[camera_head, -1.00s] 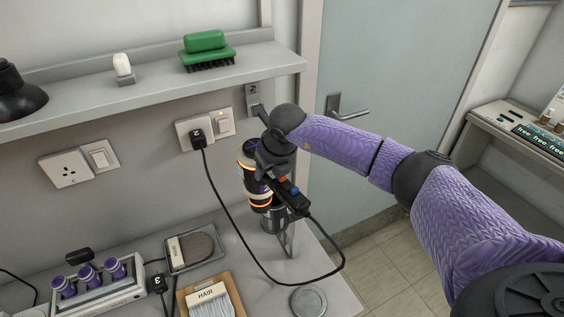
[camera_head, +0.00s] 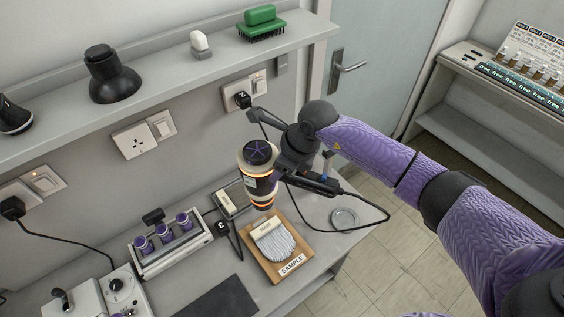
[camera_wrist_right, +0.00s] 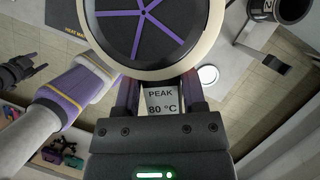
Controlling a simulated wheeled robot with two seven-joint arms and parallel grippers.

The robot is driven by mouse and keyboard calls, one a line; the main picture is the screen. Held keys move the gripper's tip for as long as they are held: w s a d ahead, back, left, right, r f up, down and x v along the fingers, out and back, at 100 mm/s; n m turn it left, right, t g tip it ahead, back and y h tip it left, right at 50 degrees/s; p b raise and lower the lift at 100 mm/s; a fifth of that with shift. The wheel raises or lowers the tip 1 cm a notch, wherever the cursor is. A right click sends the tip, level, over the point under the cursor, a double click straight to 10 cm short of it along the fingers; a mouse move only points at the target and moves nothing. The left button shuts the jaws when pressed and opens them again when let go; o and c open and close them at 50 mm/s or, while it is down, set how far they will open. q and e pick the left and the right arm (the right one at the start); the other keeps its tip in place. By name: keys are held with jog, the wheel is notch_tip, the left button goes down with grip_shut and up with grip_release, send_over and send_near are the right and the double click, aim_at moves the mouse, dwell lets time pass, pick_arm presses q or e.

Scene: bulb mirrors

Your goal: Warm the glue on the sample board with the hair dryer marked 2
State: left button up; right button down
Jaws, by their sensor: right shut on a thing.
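My right gripper (camera_head: 300,165) is shut on the handle of a black hair dryer (camera_head: 258,160) with cream bands and glowing orange rings. The dryer is nearly upright, its purple-star end up and its lower end above the table, near the far edge of the sample board. Its star end fills the top of the right wrist view (camera_wrist_right: 145,25), above a "PEAK 80 °C" display. The tan sample board (camera_head: 268,268), labelled SAMPLE, bears a grey hair tuft (camera_head: 273,246). I cannot make out glue. My left gripper is not in the head view; a dark gripper-like shape shows in the wrist view.
The dryer's cable loops beside my right gripper; a plug marked 2 (camera_head: 243,100) sits in the wall socket. A rack of purple-topped cylinders (camera_head: 170,250), a plug marked 3 (camera_head: 221,228) and a dark mat (camera_head: 218,300) lie left. A round disc (camera_head: 344,218) is right. A shelf (camera_head: 180,85) runs above.

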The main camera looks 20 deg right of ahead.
dwell(0.3)
jog(key=shift+w+a, duration=0.1)
jog(key=shift+a, duration=0.55)
